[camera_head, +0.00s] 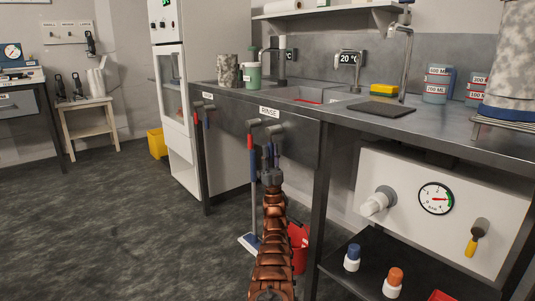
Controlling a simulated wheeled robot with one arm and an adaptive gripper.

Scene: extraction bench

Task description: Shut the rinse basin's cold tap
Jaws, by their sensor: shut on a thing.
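The rinse basin (318,94) is set into the steel counter, with a RINSE label (270,111) on its front. Below the label, two grey tap fittings stick out. A red lever (250,142) hangs down from the left one. The cold tap's blue lever (277,150) hangs from the right one, mostly hidden by my gripper. My gripper (269,157) is up at this lever, below the right fitting, and is shut on it. The fingers are small and dark here, so the exact grip is hard to see.
Another red lever (198,115) and blue lever (209,116) hang farther left. A mop (250,242) and a red bucket (299,249) stand below the basin. A counter leg (318,205) and a lower shelf with bottles are at right.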

